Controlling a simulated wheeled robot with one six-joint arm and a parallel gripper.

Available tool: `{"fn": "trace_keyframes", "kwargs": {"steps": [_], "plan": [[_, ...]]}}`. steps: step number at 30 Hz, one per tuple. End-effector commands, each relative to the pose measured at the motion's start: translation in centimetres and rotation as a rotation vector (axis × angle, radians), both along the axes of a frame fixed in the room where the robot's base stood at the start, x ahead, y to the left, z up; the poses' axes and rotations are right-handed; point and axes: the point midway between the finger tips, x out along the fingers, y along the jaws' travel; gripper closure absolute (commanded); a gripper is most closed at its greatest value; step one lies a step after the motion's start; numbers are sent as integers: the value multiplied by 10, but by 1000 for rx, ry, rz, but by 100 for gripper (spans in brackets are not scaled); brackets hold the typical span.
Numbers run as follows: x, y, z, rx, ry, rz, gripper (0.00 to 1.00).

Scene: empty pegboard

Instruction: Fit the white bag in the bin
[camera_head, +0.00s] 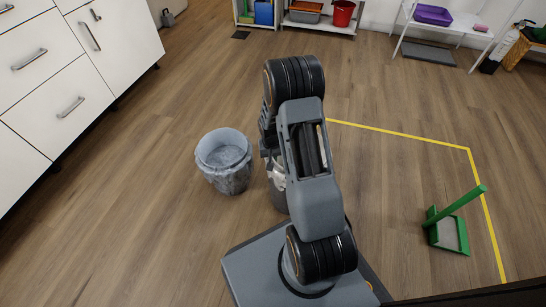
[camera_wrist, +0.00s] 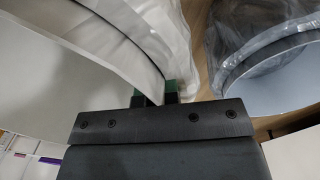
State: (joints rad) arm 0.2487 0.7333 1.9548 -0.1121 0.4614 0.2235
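A white bag (camera_wrist: 160,30) lines the rim of a bin in the wrist view, its folds hanging over the outside. In the head view this bin (camera_head: 278,183) stands on the floor, mostly hidden behind my arm. My gripper (camera_wrist: 154,95) is at the rim, its two green-tipped fingers close together with a white layer of the bag between them. It looks shut on the bag's edge. How far the bag goes round the rim on the hidden side cannot be told.
A second bin (camera_head: 223,165) with a clear grey liner stands just left, also in the wrist view (camera_wrist: 285,85). White drawers (camera_head: 60,80) are at far left. A green dustpan (camera_head: 447,232) stands inside yellow floor tape (camera_head: 400,135) at right. Open floor lies beyond.

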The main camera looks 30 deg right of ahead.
Motion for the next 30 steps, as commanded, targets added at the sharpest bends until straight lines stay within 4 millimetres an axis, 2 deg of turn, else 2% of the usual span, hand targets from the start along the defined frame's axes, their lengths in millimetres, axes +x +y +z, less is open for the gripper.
{"fn": "trace_keyframes", "kwargs": {"steps": [30], "plan": [[0, 0, -27, 0, 0, 0, 100]]}}
